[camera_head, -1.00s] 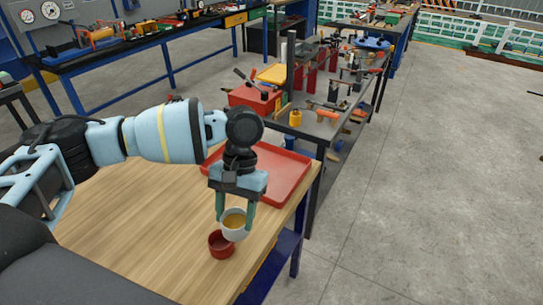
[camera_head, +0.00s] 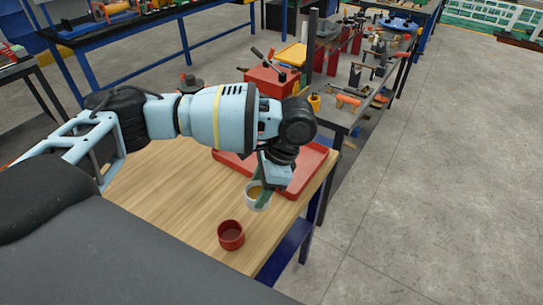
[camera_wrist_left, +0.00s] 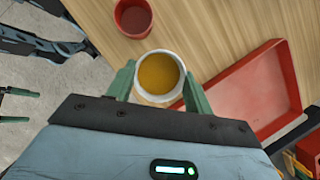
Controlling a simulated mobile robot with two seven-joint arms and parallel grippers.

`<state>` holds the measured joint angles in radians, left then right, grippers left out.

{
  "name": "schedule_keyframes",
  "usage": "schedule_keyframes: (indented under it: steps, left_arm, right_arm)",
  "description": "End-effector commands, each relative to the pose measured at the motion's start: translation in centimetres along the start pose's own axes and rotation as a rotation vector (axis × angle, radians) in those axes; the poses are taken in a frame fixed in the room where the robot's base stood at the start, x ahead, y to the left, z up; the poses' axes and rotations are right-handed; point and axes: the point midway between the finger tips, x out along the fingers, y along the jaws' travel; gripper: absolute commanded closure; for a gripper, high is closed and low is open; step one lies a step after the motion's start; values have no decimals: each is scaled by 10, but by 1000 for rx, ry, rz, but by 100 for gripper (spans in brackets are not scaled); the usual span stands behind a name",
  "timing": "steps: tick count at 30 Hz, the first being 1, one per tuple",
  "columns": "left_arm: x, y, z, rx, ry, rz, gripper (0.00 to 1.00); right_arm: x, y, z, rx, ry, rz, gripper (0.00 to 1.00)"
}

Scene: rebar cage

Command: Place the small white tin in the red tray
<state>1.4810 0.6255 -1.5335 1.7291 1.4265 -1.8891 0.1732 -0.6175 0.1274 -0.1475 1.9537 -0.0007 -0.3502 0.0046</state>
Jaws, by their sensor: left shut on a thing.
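The small white tin (camera_head: 257,198), orange-yellow inside, is held between the green fingers of my left gripper (camera_head: 262,191). In the left wrist view the tin (camera_wrist_left: 158,95) sits between both fingertips of the gripper (camera_wrist_left: 157,90). The red tray (camera_head: 312,180) lies on the wooden table, partly hidden behind my left arm and gripper. The tin is at the tray's near side, and I cannot tell how high it is above the table. The tray (camera_wrist_left: 247,88) is to the right of the tin in the left wrist view.
A small red cup (camera_head: 231,235) stands on the wooden table (camera_head: 190,200) near its front right edge. It also shows in the left wrist view (camera_wrist_left: 133,17). A workbench with tools and a red box (camera_head: 272,82) stands behind the table.

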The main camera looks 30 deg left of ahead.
Motion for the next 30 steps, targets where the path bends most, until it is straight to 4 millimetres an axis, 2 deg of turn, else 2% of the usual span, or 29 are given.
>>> schedule_keyframes:
  steps: [7,18,24,30]
  left_arm:
    - [8,-14,-11,503,0,-207,75]
    - [8,-35,-25,1207,4,-500,75]
    - [5,-44,-31,1531,5,-636,75]
    - [1,-49,-35,1732,6,-718,75]
  right_arm:
    - [0,-2,6,3,-11,-3,0]
    - [1,-4,13,12,-25,-6,0]
    - [1,-6,17,15,-33,-8,0]
    - [1,-6,19,17,-37,-9,0]
